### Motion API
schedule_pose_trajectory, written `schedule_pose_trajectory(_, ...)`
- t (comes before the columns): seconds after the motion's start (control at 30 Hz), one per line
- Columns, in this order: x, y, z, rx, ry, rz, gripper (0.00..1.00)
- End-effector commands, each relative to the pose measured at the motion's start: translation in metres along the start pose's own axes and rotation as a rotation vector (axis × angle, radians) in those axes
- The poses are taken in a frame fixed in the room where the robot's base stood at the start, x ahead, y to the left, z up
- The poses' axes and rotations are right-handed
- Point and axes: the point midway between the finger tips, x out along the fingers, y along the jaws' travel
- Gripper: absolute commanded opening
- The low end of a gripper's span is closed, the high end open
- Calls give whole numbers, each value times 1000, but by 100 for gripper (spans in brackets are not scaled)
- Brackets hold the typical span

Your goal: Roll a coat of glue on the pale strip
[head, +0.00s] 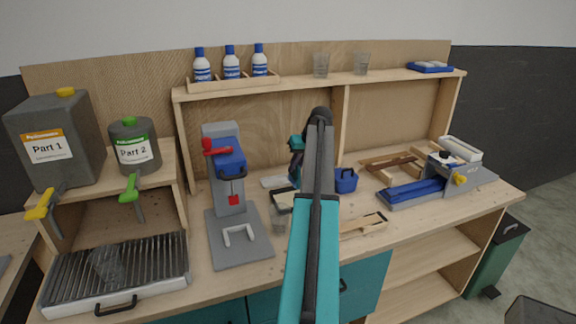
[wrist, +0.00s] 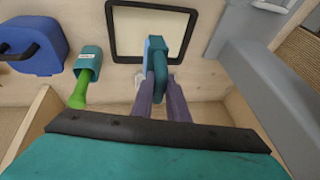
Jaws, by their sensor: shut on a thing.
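My gripper (wrist: 162,90) is shut on a teal tool (wrist: 157,62), with its purple fingers closed around the tool's curved upper part. In the head view my gripper (head: 296,165) is over the middle of the bench, partly behind my arm. The tool's lower end is near a dark-rimmed pale tray (wrist: 112,35); I cannot tell whether they touch. The same tray's rim shows in the head view (head: 284,207). A pale strip (head: 362,226), probably the one named, lies in a wooden holder to the right of my arm. I see no clear glue on it.
A blue box (head: 345,181) and a teal cup with a green handle (wrist: 86,66) stand near the tray. A grey press (head: 229,180) stands left, a blue and grey machine (head: 425,190) right. A wooden shelf (head: 390,80) runs above the bench.

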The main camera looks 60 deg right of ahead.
Motion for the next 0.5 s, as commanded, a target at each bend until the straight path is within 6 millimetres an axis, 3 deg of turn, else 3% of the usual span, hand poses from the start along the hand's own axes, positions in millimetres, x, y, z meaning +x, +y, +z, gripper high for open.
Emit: schedule_pose_trajectory(0.5,5,-3,1,-4,0,-2,0)
